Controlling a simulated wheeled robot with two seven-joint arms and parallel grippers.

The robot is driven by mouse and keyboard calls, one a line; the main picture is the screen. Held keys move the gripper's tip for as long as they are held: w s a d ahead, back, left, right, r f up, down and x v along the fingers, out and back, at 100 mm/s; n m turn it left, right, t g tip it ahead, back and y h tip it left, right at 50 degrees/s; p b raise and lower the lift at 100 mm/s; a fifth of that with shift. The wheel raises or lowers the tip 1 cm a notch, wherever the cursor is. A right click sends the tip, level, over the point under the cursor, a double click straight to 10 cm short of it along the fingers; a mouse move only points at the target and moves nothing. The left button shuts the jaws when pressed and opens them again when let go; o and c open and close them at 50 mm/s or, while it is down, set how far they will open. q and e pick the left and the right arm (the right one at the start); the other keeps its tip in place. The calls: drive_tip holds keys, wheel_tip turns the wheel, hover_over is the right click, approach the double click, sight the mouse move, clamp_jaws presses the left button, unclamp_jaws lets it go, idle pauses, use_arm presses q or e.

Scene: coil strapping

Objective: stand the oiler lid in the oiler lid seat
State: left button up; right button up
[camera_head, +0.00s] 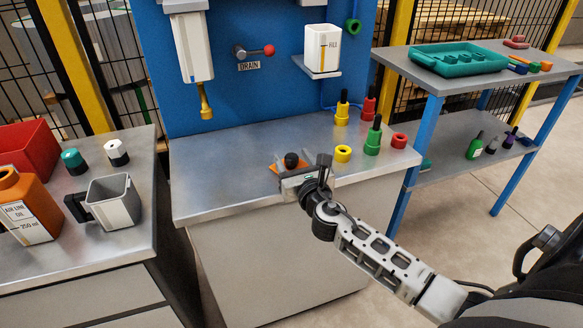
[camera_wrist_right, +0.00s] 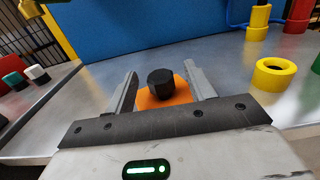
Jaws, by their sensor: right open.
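A black round knob (camera_head: 291,159) stands on a flat orange piece (camera_head: 274,168) near the front of the middle bench; I cannot tell surely which is the oiler lid and which its seat. In the right wrist view, the black knob (camera_wrist_right: 160,82) and orange piece (camera_wrist_right: 150,101) lie ahead, between the fingers. My right gripper (camera_head: 300,166) is open, its fingers on either side of the knob with gaps visible. It partly hides the orange piece. My left gripper is not in view.
A white dispenser (camera_head: 194,46) hangs above. The left bench holds an orange oil bottle (camera_head: 30,215) and grey jug (camera_head: 113,201). The middle bench's left is clear.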

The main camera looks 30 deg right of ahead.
drive_tip(key=shift+x, duration=0.75)
drive_tip(key=c, duration=1.2)
drive_tip(key=shift+o, duration=0.2)
